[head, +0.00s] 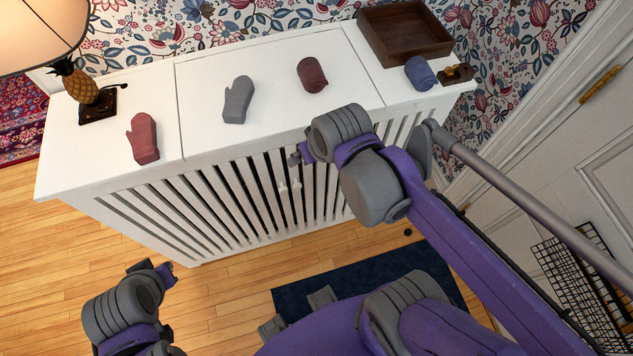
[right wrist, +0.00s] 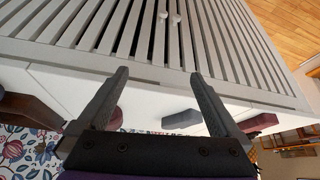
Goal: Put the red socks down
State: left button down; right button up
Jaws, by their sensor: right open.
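The red socks, a dark red rolled bundle (head: 312,75), lie on the white top of the slatted radiator cover (head: 275,92), near the back wall. My right gripper (head: 299,155) is open and empty at the cover's front edge, apart from the socks. In the right wrist view its two fingers (right wrist: 158,75) stand wide apart before the slats, with a dark red shape, seemingly the socks (right wrist: 115,119), partly hidden behind one finger. My left gripper (head: 166,274) is low at the left, over the wooden floor, and its jaws are not clear.
A grey mitten (head: 238,100) and a red mitten (head: 144,138) lie left of the socks. A blue rolled bundle (head: 420,74) and a wooden tray (head: 405,37) are to the right. A pineapple lamp (head: 80,83) stands at the left end. Bare white top lies between these things.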

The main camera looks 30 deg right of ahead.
jog(key=s+a+f, duration=0.2)
jog(key=s+f, duration=0.3)
jog(key=shift+s+n, duration=0.15)
jog(key=shift+n, duration=0.15)
